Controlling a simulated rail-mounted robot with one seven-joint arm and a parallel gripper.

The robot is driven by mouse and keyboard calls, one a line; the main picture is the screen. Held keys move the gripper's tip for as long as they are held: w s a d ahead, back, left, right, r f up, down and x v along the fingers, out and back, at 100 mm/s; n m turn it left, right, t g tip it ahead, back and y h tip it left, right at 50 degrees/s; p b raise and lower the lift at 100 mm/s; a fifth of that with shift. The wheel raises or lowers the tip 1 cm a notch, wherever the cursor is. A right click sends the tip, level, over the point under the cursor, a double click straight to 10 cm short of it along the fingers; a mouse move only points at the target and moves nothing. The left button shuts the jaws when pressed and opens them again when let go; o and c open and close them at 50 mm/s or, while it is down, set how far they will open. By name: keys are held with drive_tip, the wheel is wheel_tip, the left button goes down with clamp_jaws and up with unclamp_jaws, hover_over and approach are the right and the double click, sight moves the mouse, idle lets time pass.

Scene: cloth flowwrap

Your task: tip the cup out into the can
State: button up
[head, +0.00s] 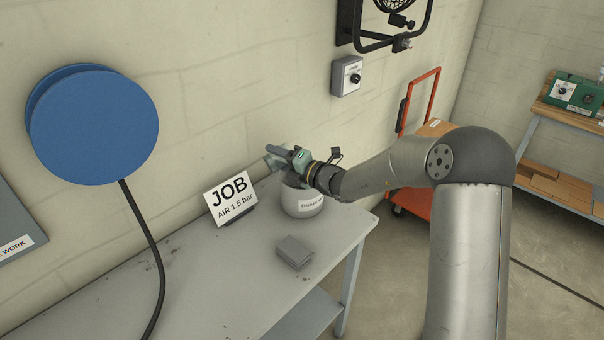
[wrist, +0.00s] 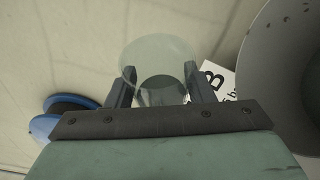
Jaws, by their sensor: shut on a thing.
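The can (head: 303,205) is a light grey open-topped container with a label on its front, standing on the bench near the wall. In the wrist view its grey inside wall (wrist: 285,70) fills the right side. My gripper (head: 279,154) is above the can's rim and partly hides its mouth. In the wrist view my gripper (wrist: 162,85) is shut on a clear, see-through cup (wrist: 158,52), with one finger on each side. The cup is beside and above the can's opening in that view. I cannot tell what is in the cup or its exact tilt.
A "JOB AIR 1.5 bar" sign (head: 231,199) stands left of the can. A small grey block (head: 294,252) lies in front of it. The grey bench (head: 215,285) is otherwise clear on the left. A blue hose reel (head: 95,125) hangs on the wall.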

drive_tip(key=shift+w+d+r+m+t+p, duration=0.3)
drive_tip(key=shift+w+d+m+p, duration=0.3)
drive_tip(key=shift+p, duration=0.4)
drive_tip(key=shift+s+d+f+m+y, duration=0.1)
drive_tip(key=shift+f+m+y, duration=0.2)
drive_tip(key=shift+m, duration=0.1)
idle(0.5)
